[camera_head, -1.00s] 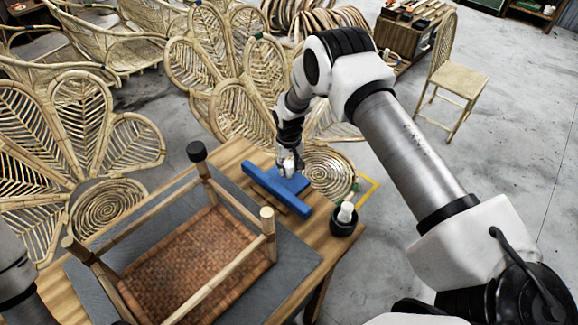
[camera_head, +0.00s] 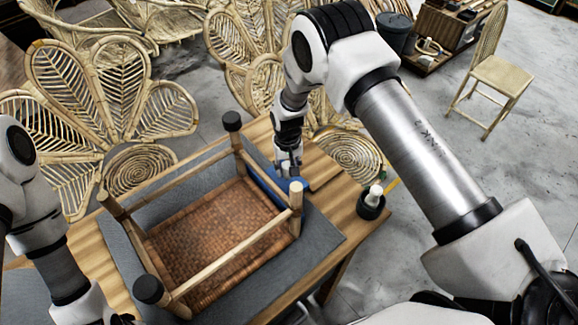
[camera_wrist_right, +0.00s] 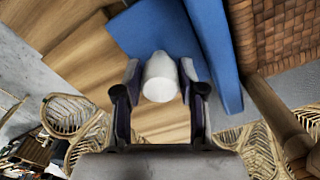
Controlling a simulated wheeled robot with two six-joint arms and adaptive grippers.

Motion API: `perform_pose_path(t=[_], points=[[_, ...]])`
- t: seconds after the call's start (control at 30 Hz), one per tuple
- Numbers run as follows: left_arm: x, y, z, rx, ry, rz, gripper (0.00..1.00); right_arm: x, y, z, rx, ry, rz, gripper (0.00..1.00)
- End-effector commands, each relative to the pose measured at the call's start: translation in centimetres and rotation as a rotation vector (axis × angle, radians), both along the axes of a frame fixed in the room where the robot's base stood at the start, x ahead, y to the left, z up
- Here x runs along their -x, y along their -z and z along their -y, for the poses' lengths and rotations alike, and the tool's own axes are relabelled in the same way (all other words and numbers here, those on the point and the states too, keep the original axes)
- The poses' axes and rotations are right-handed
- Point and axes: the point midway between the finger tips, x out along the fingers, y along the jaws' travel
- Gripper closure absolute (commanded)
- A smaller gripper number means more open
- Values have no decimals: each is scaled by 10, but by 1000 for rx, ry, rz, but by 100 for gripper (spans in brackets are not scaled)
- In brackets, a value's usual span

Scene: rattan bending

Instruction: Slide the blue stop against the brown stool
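The brown stool (camera_head: 215,232) lies upside down on a grey mat (camera_head: 318,236), its legs pointing up and its woven seat below. The blue stop (camera_head: 264,183) is beside the stool's far right side, partly hidden behind the stool frame. In the right wrist view the blue stop (camera_wrist_right: 216,45) runs along the stool's wooden rail (camera_wrist_right: 262,100); they are very close, and I cannot tell whether they touch all along. My right gripper (camera_head: 288,168) is shut on the stop's pale knob (camera_wrist_right: 160,78), one finger on each side. My left arm is at the left, its fingers out of view.
A dark pot with a white bottle (camera_head: 372,200) stands at the table's right corner. Bare wooden table (camera_head: 320,168) lies behind the stop. Rattan chairs (camera_head: 95,95) stand beyond the table. A chair (camera_head: 495,75) is at the far right.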

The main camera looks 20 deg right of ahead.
Motion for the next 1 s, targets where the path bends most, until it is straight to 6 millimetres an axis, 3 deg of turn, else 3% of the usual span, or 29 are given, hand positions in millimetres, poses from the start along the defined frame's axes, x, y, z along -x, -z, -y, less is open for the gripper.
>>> perform_pose_path(t=[0.07, 0.33, 0.47, 0.8, 1.0], points=[[0, 1, 0, 0, 0, 0, 60, 1, 2, 0, 0, 0, -2, 36], [0, 0, 0, 0, 0, 0, 60, 0, 0, 0, 0, 0, -1, 36], [0, 0, 0, 0, 0, 0, 60, -1, -9, 0, 0, 0, 0, 36], [0, 0, 0, 0, 0, 0, 60, -2, -89, -1, 1, -1, 1, 36], [0, 0, 0, 0, 0, 0, 60, -1, -116, -1, 2, -1, -3, 36]])
